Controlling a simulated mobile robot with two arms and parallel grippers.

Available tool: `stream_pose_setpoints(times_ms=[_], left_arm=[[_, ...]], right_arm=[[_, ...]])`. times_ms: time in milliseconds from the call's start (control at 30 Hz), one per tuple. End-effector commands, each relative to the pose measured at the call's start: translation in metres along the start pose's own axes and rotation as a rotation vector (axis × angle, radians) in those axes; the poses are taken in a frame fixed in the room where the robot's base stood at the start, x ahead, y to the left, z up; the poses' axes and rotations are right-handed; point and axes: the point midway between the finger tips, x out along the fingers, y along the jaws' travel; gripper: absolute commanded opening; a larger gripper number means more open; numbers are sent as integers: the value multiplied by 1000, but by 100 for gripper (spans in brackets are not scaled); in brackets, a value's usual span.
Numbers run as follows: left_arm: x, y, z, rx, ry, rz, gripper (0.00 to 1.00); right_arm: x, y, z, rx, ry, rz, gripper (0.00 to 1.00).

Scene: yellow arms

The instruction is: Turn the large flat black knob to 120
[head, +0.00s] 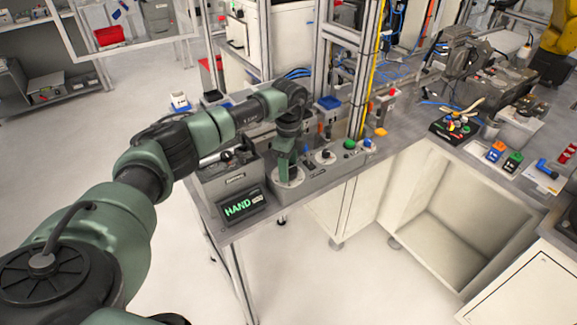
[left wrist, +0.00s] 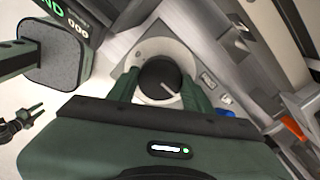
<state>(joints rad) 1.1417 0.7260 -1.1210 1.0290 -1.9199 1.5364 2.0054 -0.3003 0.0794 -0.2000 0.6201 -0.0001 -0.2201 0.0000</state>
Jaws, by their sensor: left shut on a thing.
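The large flat black knob (left wrist: 160,76) sits on a round pale dial plate (left wrist: 178,52) in the left wrist view. A white line on the knob points to the lower right of that picture. My left gripper (left wrist: 160,84) has its green fingers on either side of the knob and is shut on it. In the head view my left gripper (head: 286,170) points down over the dial plate (head: 287,179) on the grey panel and hides the knob. A display (head: 240,206) beside it reads HAND in green, with small white digits I cannot read surely.
A metal frame post (head: 317,85) rises close behind the gripper. A grey box (head: 228,175) stands left of it.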

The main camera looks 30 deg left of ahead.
Motion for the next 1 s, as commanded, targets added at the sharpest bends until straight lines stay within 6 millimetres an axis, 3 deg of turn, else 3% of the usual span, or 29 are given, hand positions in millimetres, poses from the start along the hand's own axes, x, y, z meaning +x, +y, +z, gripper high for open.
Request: stream_pose_setpoints(times_ms=[33,100,467,800,1000], left_arm=[[-3,-2,2,-2,-1,-7,55],[-2,-2,1,-2,-1,-6,72],[-4,-1,0,0,0,-3,72],[-56,-2,1,0,1,-8,72],[-76,-1,1,-1,-1,-4,72]], right_arm=[[0,0,0,0,0,0,36],[0,0,0,0,0,0,36],[1,0,0,0,0,0,36],[17,0,2,0,0,0,36],[20,0,2,0,0,1,36]])
